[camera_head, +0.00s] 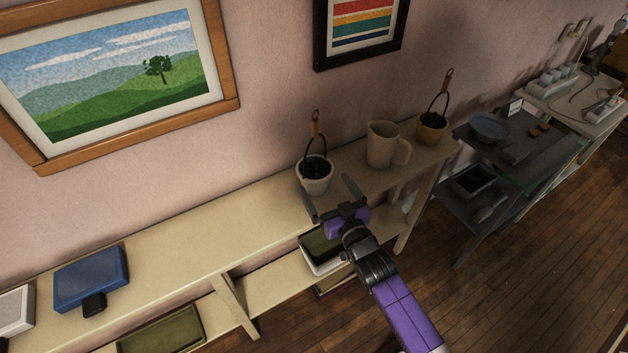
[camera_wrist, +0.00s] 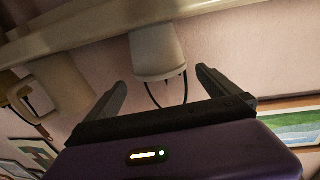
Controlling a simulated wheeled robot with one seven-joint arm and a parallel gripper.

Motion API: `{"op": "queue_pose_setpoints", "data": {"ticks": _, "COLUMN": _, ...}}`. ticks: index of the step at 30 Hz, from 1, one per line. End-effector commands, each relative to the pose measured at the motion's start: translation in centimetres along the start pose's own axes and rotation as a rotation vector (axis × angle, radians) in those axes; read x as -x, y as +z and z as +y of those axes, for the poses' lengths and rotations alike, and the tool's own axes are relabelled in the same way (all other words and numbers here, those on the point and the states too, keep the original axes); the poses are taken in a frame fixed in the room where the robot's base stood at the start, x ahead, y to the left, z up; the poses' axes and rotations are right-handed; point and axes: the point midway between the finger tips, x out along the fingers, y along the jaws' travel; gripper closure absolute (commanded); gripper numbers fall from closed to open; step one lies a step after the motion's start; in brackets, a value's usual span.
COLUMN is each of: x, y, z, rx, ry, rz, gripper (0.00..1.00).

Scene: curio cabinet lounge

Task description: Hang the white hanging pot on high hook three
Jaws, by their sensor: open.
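The white hanging pot (camera_head: 316,180) stands upright on the pale shelf (camera_head: 185,235) against the wall, with dark contents and a thin dark handle topped by a wooden piece. My gripper (camera_head: 328,193) is open and empty, just in front of the pot. In the wrist view, which is turned over, the white pot (camera_wrist: 157,50) shows beyond and between the fingers of my gripper (camera_wrist: 160,80), with its handle hanging down in the picture. I cannot tell whether a finger touches it. No hook shows in either view.
A beige pitcher (camera_head: 383,146) and a yellow hanging pot (camera_head: 432,127) stand to the right on the same shelf. A blue box (camera_head: 90,275) lies at the left. The shelf between box and white pot is clear. A dark table (camera_head: 515,150) stands farther right.

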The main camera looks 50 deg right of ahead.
Motion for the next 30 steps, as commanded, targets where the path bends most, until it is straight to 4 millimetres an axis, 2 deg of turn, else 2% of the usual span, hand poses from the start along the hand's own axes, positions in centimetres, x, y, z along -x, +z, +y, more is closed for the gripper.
{"op": "queue_pose_setpoints", "data": {"ticks": 11, "x": -3.5, "y": -0.3, "z": -0.1, "rx": -0.006, "ry": -0.001, "rz": 0.002, "gripper": 0.00}}
{"op": "queue_pose_setpoints", "data": {"ticks": 19, "x": -6.9, "y": -0.1, "z": -0.1, "rx": -0.007, "ry": -0.001, "rz": 0.004, "gripper": 0.00}}
{"op": "queue_pose_setpoints", "data": {"ticks": 24, "x": -7.7, "y": 0.1, "z": -0.1, "rx": -0.006, "ry": -0.001, "rz": 0.003, "gripper": 0.00}}
{"op": "queue_pose_setpoints", "data": {"ticks": 30, "x": -7.7, "y": 0.1, "z": -0.1, "rx": -0.006, "ry": -0.001, "rz": 0.003, "gripper": 0.00}}
